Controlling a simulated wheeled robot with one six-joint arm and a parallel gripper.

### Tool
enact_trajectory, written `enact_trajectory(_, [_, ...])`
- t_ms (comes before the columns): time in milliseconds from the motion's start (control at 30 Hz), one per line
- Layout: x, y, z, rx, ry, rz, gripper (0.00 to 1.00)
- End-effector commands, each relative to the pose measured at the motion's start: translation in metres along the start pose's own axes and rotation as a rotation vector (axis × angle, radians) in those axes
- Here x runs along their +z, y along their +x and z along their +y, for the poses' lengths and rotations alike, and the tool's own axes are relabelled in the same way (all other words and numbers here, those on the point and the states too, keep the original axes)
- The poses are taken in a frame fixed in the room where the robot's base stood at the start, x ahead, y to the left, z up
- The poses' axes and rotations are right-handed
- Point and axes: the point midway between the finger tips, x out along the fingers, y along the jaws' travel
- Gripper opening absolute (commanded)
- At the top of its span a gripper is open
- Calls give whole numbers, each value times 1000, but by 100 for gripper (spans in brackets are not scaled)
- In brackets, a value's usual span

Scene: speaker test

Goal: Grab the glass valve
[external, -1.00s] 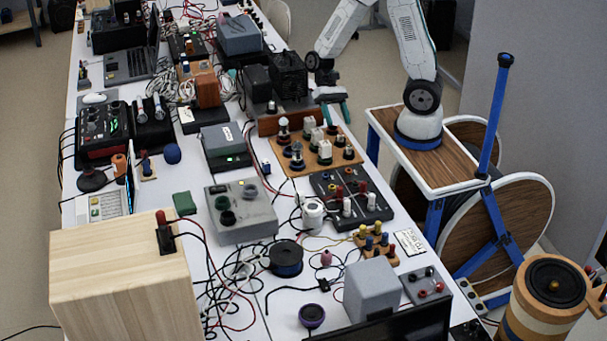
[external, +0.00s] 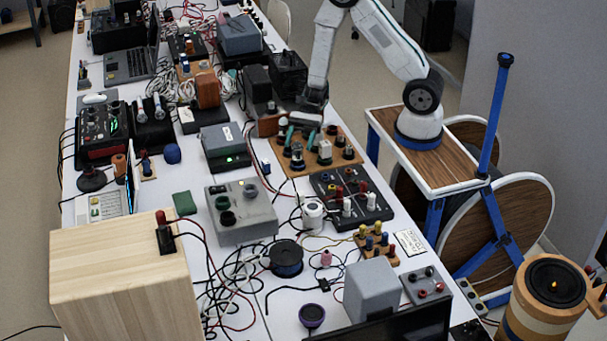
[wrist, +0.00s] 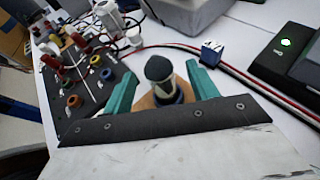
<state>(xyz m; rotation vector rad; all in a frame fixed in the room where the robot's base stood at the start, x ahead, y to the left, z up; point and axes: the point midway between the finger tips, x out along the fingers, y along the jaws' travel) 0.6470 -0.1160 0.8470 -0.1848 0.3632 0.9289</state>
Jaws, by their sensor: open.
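A glass valve (wrist: 158,80) with a dark rounded top and a pale body stands upright in a bluish base in the wrist view. My gripper (wrist: 163,76) has its green fingers apart, one on each side of the valve, with nothing held. In the external view my gripper (external: 298,136) is low over the wooden valve board (external: 288,170). A dark-topped valve (external: 297,157) stands on that board just in front of the fingers; it appears to be the same one. My gripper partly hides the back of the board.
A black socket panel (external: 355,213) with red, yellow and white plugs lies nearer the camera. A dark box with a green light (wrist: 285,45) and a small blue block (wrist: 211,50) are close by. Pale and dark cables cross the white table.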

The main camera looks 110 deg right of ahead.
Motion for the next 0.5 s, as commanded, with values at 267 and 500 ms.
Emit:
enact_trajectory(267, [0, 27, 1, 2, 0, 0, 58])
enact_trajectory(500, [0, 26, 1, 1, -1, 0, 44])
